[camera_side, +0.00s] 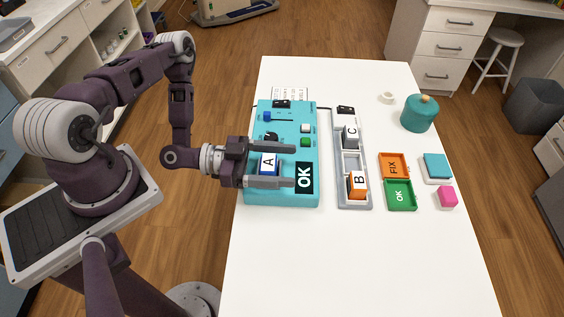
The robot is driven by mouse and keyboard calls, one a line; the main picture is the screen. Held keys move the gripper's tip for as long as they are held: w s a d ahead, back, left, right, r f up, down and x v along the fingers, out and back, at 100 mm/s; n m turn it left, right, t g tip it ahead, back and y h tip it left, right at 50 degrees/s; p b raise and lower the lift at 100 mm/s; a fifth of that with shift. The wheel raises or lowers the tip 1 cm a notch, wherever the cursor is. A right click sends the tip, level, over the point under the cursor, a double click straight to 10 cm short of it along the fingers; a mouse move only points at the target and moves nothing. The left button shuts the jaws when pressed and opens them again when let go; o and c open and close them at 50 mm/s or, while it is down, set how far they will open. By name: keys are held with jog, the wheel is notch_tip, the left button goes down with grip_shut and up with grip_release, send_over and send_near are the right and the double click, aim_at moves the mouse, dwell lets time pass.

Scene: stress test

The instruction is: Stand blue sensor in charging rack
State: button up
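The blue sensor (268,165), with a white face marked A, is at the teal test station (280,198). My gripper (284,166) reaches over the station from the left, with one finger on each side of the sensor. No clear gap shows between fingers and sensor, so I cannot tell whether they grip it. The sensor's underside is hidden. The grey charging rack (366,190) stands right of the station. It holds a grey sensor marked C (351,135) at the far end and an orange sensor marked B (357,184) at the near end. An empty stretch lies between them.
The station has a lit OK display (304,178) and several controls. Right of the rack are an orange FIX tray (394,165) and a green OK tray (400,195). A teal jar (419,115), teal block (437,165) and pink block (447,196) stand farther right. The near table (350,265) is clear.

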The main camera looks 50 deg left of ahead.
aim_at(268, 161)
jog(key=v, duration=0.6)
jog(key=shift+a+r, duration=0.15)
jog(key=shift+r, duration=0.1)
jog(key=shift+o, duration=0.5)
jog(key=shift+s+a, duration=0.3)
jog(key=shift+r, duration=0.1)
